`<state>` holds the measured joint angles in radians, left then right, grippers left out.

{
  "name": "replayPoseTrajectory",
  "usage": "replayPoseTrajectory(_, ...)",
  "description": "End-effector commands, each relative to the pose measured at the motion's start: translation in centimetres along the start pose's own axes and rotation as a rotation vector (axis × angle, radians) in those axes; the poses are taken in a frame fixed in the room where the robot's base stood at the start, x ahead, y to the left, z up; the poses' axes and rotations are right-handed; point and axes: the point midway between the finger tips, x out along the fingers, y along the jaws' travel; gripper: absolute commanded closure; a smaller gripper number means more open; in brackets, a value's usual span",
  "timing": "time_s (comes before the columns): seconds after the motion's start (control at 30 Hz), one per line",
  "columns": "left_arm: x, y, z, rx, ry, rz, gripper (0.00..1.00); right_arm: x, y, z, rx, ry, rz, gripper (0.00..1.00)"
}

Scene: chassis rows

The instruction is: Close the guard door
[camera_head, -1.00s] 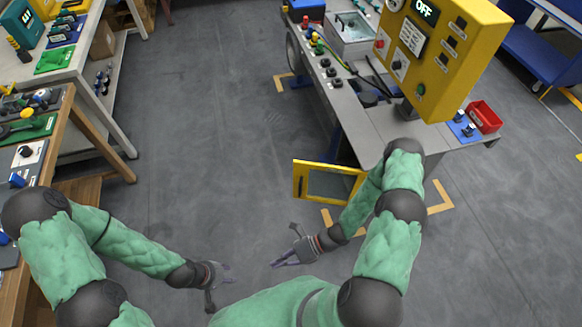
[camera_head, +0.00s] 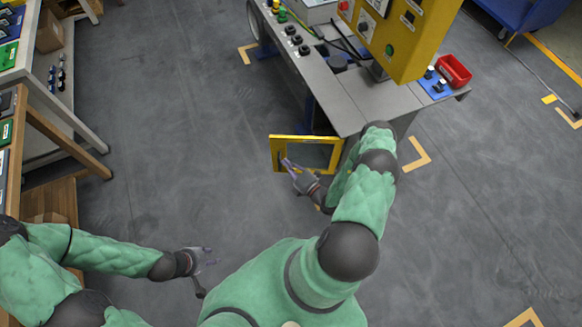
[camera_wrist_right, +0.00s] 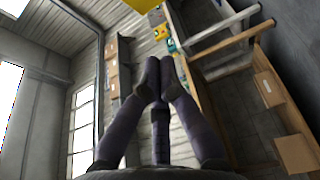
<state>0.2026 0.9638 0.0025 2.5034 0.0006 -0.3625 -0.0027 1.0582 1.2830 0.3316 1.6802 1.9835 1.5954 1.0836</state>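The guard door (camera_head: 275,155) is a yellow frame around a dark window. In the head view it stands swung out from the near end of the grey machine bench (camera_head: 345,112), below its top. My right gripper (camera_head: 287,163) is at the door's left part, overlapping the frame's lower left in the picture; I cannot tell whether it touches. In the right wrist view the fingers (camera_wrist_right: 160,72) meet at the tips with nothing seen between them. A yellow edge (camera_wrist_right: 143,4) shows at the top there. My left gripper (camera_head: 208,256) is open and empty over the floor.
The bench carries a yellow control box (camera_head: 410,35), black knobs and a red bin (camera_head: 454,70). A wooden table (camera_head: 65,140) and shelving are at the left. The floor (camera_head: 190,130) between table and bench is clear.

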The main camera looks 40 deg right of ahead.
Motion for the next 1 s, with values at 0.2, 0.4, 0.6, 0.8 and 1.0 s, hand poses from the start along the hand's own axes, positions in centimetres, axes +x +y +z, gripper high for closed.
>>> replayPoseTrajectory(0.2,0.9,-0.3,0.0,0.0,0.0,0.0,0.6,4.3,-0.1,-0.2,-0.003,0.006,0.003,1.0)
replayPoseTrajectory(0.4,1.7,-0.6,-0.1,0.0,0.0,0.0,0.6,6.9,-0.1,1.2,-0.004,0.002,0.002,1.0)
replayPoseTrajectory(0.6,2.1,-0.8,-0.1,0.0,0.0,0.0,0.6,8.1,-0.1,2.5,-0.002,0.001,0.0,1.0)
replayPoseTrajectory(0.8,2.1,-0.8,-0.1,0.0,0.0,0.0,0.6,8.3,0.0,2.8,-0.001,0.002,0.0,1.0)
replayPoseTrajectory(1.0,2.1,-0.8,-0.1,0.0,0.0,0.0,0.6,8.3,0.1,2.8,-0.001,0.002,0.0,1.0)
